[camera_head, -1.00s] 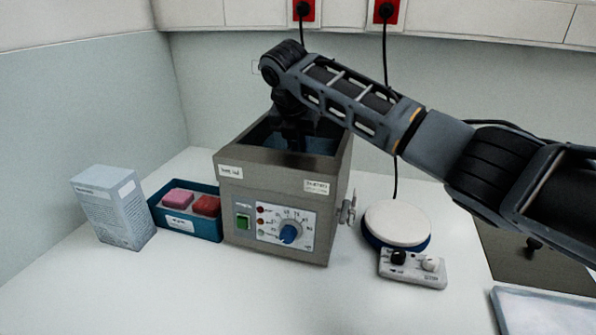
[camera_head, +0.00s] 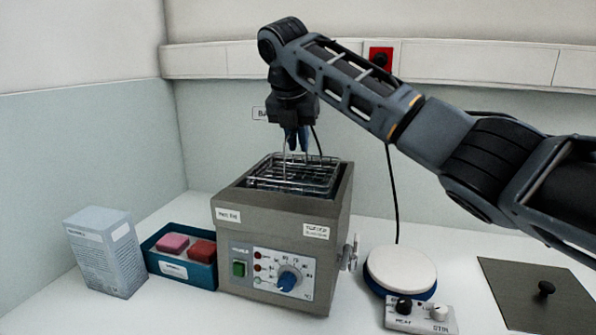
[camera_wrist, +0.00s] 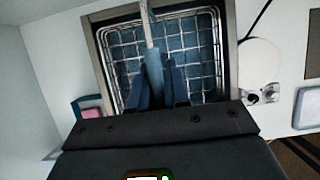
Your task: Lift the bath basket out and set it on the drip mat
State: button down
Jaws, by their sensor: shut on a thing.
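The wire bath basket (camera_head: 318,180) stands partly above the rim of the grey water bath (camera_head: 268,222), with its lower part hidden inside. My gripper (camera_head: 297,143) is above the bath, shut on the basket's thin upright handle. In the wrist view my gripper (camera_wrist: 164,72) points down over the wire basket (camera_wrist: 200,48), which lies within the bath's rim. A pale flat panel (camera_wrist: 306,108), perhaps the drip mat, shows at the right of the wrist view; it is outside the head view now.
Left of the bath stand a blue bin (camera_head: 205,273) with pink and red blocks and a grey-white box (camera_head: 105,255). Right of it are a white-topped round plate with a knob box (camera_head: 420,313) and a dark flat lid (camera_head: 520,285) with a black knob.

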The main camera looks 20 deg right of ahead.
notch_tip(320, 180, up, 7)
jog(key=shift+f, duration=0.1)
jog(key=shift+r+p, duration=1.1)
jog(key=shift+r, duration=0.25)
jog(key=shift+f, duration=0.1)
